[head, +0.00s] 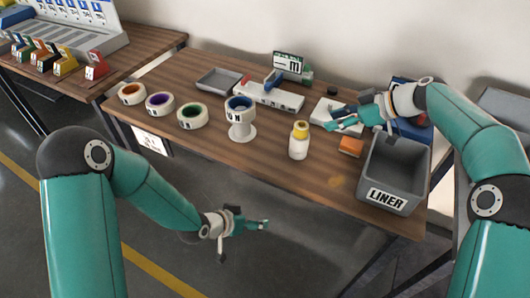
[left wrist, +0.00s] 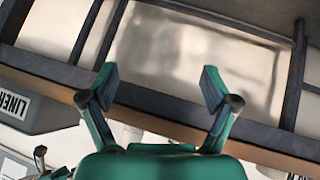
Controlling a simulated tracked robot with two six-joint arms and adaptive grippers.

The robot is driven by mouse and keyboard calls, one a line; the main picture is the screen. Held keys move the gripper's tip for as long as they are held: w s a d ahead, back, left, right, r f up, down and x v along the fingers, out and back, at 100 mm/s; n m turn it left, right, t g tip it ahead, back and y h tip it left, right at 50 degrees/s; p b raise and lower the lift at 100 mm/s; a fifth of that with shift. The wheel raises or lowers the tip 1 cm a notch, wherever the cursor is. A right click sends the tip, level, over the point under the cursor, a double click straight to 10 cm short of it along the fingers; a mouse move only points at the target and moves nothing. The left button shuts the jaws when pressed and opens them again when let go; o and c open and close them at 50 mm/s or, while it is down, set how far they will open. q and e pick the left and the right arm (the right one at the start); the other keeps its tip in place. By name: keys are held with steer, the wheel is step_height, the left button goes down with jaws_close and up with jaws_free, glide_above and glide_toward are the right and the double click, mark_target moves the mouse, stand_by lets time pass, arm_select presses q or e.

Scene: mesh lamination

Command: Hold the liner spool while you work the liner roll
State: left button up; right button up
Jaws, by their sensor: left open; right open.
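A white roll with a dark blue core (head: 240,105) sits on a white flanged stand (head: 242,132) near the middle of the table; it is the likeliest liner spool, but I cannot read its label fully. No separate liner roll can be told apart for certain. My left gripper (head: 264,225) is open and empty, in front of and below the table's front edge. Its two spread fingers show in the left wrist view (left wrist: 158,80) with nothing between them. My right gripper (head: 330,125) is open over the right part of the table, above a white device (head: 326,112), apart from the roll.
Orange, purple and green-cored rolls (head: 160,104) lie left on the table (head: 200,147). A yellow-capped bottle (head: 299,142), an orange block (head: 351,147) and a grey bin marked LINER (head: 408,153) stand right. A grey tray (head: 219,80) and label machine (head: 270,95) are behind.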

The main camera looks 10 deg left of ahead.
arm_select(q)
steer(key=w+r+m+t, duration=0.2)
steer(key=w+r, duration=0.3)
steer(key=r, duration=0.4)
steer(key=m+t+h, duration=0.2)
glide_toward(294, 143)
steer(key=x, duration=1.2)
steer(key=shift+w+d, duration=0.2)
steer(key=shift+w, duration=0.05)
jaws_close()
